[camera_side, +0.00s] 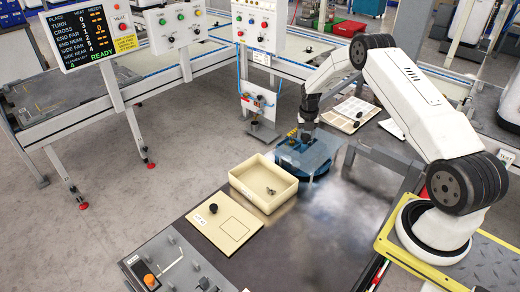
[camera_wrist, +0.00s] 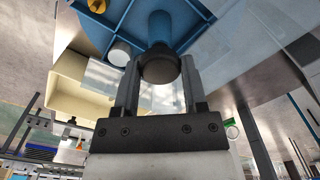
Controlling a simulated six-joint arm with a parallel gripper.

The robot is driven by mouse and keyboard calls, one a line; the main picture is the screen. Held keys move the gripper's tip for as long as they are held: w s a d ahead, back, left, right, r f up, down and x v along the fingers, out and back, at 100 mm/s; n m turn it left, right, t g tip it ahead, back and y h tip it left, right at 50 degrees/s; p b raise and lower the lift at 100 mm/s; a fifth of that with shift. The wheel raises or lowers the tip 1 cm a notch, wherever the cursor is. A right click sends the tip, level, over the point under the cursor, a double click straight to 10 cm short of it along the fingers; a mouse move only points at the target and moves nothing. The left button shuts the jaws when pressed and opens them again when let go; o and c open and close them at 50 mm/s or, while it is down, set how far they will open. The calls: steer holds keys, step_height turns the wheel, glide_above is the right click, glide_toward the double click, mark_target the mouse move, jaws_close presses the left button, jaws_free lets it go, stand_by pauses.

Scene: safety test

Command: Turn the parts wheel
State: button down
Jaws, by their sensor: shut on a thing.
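The parts wheel (camera_side: 291,158) is a blue round tray on the dark bench, with a clear panel over part of it. In the wrist view the wheel (camera_wrist: 112,14) shows blue divider walls, a white round part (camera_wrist: 120,52) in one compartment and a yellow part (camera_wrist: 97,5) at the top edge. A dark round knob (camera_wrist: 160,66) on a blue post stands at its middle. My gripper (camera_side: 307,132) reaches down over the wheel. In the wrist view my gripper (camera_wrist: 160,78) has one finger on each side of the knob, shut on it.
A control box (camera_side: 165,268) is at the front. A display (camera_side: 85,36) reads READY. Bare bench lies at right front.

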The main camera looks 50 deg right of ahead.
steer(key=shift+n, duration=0.7)
steer(key=shift+c, duration=0.7)
jaws_free()
steer(key=shift+r, duration=0.15)
steer(key=shift+r, duration=3.75)
